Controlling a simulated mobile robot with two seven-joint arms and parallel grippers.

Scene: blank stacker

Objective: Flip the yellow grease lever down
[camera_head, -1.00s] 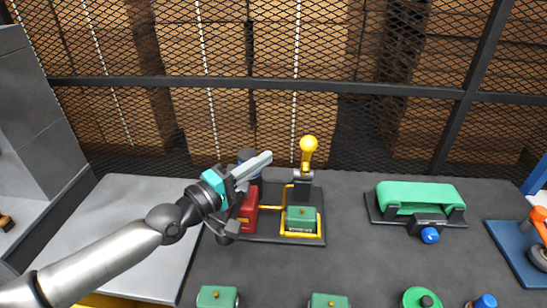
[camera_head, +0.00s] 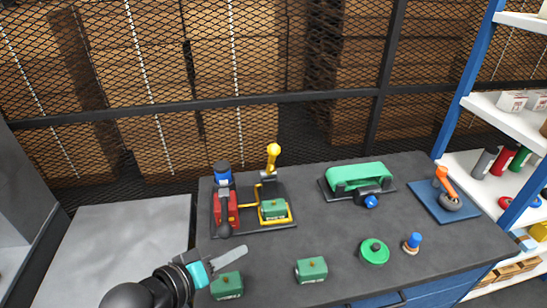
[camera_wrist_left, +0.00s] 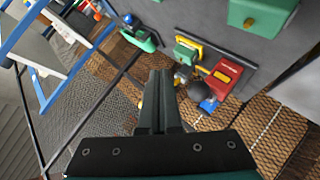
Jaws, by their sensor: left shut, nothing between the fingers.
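The yellow grease lever (camera_head: 273,157) stands up, with its round knob at the top, at the back of the black-based grease station (camera_head: 254,232) in the head view. A green block (camera_head: 273,209) sits inside the station's yellow frame, beside a red unit (camera_head: 233,212) with a blue cap. My left gripper (camera_head: 244,250) is shut and empty, in front of the station and apart from the lever. In the left wrist view its closed fingers (camera_wrist_left: 160,76) point toward the mesh, with the red unit (camera_wrist_left: 222,77) to their right. The lever is mostly hidden there. My right gripper is not in view.
Green blocks (camera_head: 312,269) lie on the dark bench, one close to my left gripper. A green belt machine (camera_head: 358,177), a green disc (camera_head: 374,251), a blue-topped knob (camera_head: 412,242) and a blue pad (camera_head: 437,205) are to the right. A mesh fence stands behind.

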